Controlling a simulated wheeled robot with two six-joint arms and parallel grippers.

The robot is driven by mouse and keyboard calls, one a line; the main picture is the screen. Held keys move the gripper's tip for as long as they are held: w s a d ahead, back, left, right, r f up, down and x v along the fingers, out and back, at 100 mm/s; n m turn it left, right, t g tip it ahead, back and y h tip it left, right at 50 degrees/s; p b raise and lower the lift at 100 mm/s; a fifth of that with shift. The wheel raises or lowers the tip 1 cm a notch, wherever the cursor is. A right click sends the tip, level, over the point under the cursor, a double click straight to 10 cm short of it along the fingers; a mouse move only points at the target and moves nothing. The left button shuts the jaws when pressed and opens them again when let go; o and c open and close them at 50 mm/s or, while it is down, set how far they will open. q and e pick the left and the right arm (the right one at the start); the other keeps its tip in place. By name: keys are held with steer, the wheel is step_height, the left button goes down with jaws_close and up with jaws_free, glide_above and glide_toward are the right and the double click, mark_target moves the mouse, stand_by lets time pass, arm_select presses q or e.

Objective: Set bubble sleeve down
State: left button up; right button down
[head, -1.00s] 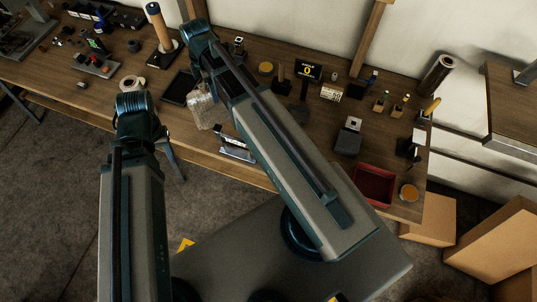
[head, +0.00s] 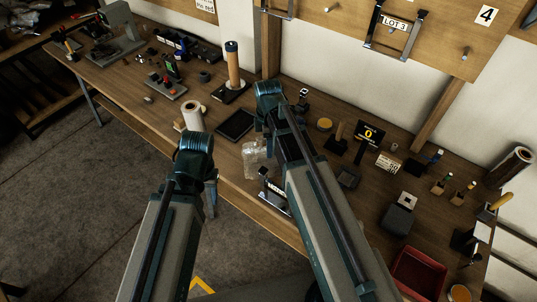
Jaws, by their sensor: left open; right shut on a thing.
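The bubble sleeve (head: 258,161) is a clear, crinkled plastic piece at the front part of the wooden workbench (head: 238,177). My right gripper (head: 263,138) is shut on it, coming down from the wrist above; the fingers are mostly hidden by my own arm. I cannot tell whether the sleeve touches the bench top. My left gripper (head: 211,197) is open and empty, pointing down in front of the bench's front edge, to the left of the sleeve.
A brown post on a base (head: 232,70) stands behind. A red bin (head: 418,272) is at the bench's right.

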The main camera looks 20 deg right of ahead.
steer(key=shift+f+b, duration=1.75)
steer(key=shift+f, duration=0.05)
steer(key=shift+f, duration=0.2)
steer(key=shift+c, duration=0.5)
jaws_free()
steer(key=shift+r, duration=0.15)
step_height(320, 180, up, 12)
steer(key=p, duration=1.2)
steer(key=shift+r, duration=0.1)
steer(key=s+a+m+h, duration=0.1)
steer(key=s+a+m, duration=0.9)
steer(key=s+m, duration=0.3)
steer(key=shift+s+a, duration=0.25)
steer(key=shift+s, duration=0.4)
